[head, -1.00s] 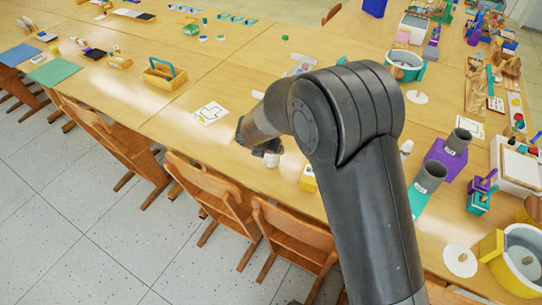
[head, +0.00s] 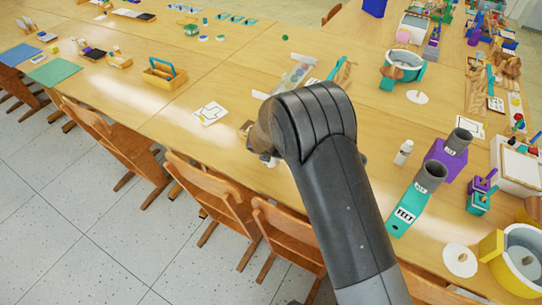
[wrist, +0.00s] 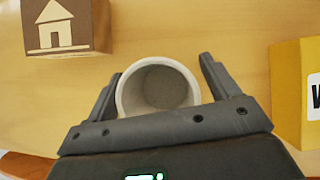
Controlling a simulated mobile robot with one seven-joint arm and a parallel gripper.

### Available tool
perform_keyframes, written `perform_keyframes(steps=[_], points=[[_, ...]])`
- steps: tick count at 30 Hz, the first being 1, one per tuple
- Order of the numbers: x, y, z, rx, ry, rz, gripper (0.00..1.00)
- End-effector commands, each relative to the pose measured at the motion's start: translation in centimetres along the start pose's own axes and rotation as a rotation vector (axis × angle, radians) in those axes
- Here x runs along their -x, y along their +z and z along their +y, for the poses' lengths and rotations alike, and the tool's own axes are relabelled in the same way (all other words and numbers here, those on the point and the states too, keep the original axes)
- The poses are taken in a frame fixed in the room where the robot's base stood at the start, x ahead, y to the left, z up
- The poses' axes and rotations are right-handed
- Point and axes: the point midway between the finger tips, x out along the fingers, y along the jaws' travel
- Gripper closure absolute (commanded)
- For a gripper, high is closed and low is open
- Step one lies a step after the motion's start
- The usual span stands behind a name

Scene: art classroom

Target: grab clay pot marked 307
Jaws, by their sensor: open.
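A whitish, round, open-topped pot (wrist: 158,66) lies between the fingers of my gripper (wrist: 161,68) in the wrist view, seen from above into its grey hollow. No number shows on it from this side, so I cannot tell whether it is marked 307. My gripper is open, with one finger on each side of the pot. The left finger is close to its rim, and a gap shows at the right finger. In the head view my arm hides most of the gripper, and a small white part of the pot (head: 268,160) shows below it near the table's front edge.
A brown block with a house picture (wrist: 68,27) stands left of the pot, and a yellow block (wrist: 292,90) with a black letter stands right. Chairs line the front edge.

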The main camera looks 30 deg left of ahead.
Motion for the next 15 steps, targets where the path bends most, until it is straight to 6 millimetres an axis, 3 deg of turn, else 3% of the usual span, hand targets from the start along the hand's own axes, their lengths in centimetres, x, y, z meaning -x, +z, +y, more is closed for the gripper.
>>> perform_keyframes(steps=[3,15], points=[[0.03,0.02,0.0,0.0,0.0,0.0,0.2],[0.06,0.03,-0.01,-0.001,0.0,0.0,0.52]])
